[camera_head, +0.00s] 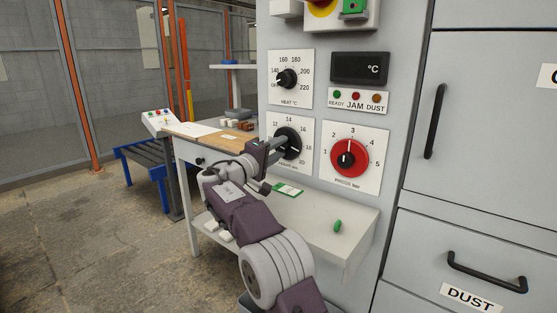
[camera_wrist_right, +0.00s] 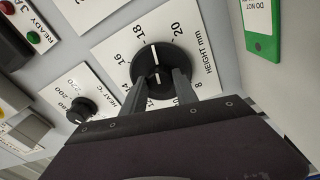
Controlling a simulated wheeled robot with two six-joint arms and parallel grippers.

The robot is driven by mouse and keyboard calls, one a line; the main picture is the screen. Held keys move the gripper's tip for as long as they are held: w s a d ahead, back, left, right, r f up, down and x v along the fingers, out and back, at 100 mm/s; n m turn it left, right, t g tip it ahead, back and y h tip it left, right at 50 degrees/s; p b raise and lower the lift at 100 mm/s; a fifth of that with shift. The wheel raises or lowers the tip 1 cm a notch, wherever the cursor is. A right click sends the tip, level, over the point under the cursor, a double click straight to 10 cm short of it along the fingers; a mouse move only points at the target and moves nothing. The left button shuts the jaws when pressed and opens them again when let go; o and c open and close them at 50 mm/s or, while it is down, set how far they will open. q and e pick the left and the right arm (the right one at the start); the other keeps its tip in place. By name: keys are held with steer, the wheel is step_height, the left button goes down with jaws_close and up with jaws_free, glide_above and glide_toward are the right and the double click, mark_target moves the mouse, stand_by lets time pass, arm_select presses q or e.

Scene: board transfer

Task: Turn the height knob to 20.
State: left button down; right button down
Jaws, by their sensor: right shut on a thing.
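The height knob (camera_head: 289,137) is a black round dial on a white scale plate, low on the left of the grey panel. It also shows in the right wrist view (camera_wrist_right: 142,60). My right gripper (camera_head: 277,148) reaches it from the front left. In the right wrist view the two fingers of my right gripper (camera_wrist_right: 159,75) are shut on the knob's raised grip. The knob's white pointer line seems to aim near 18; its exact reading is hard to tell. The fingers hide part of the dial and scale. My left gripper is not in view.
The heat knob (camera_head: 286,79) is above and the red pressure knob (camera_head: 347,157) is to the right. A grey shelf (camera_head: 330,210) below holds a green-and-white card (camera_head: 287,189) and a green object (camera_head: 338,226). A wooden-topped table (camera_head: 215,137) stands left.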

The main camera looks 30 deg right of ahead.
steer(key=m+b, duration=0.1)
steer(key=m, duration=0.2)
steer(key=shift+f+m+b, duration=0.2)
steer(key=shift+m+b, duration=0.2)
steer(key=shift+w+m+g+b, duration=0.1)
steer(key=shift+m+g+b, duration=0.25)
steer(key=shift+m, duration=1.05)
steer(key=shift+r+h, duration=0.1)
steer(key=shift+h, duration=0.2)
steer(key=c, duration=0.9)
jaws_free()
steer(key=shift+c, duration=0.2)
steer(key=v, duration=0.9)
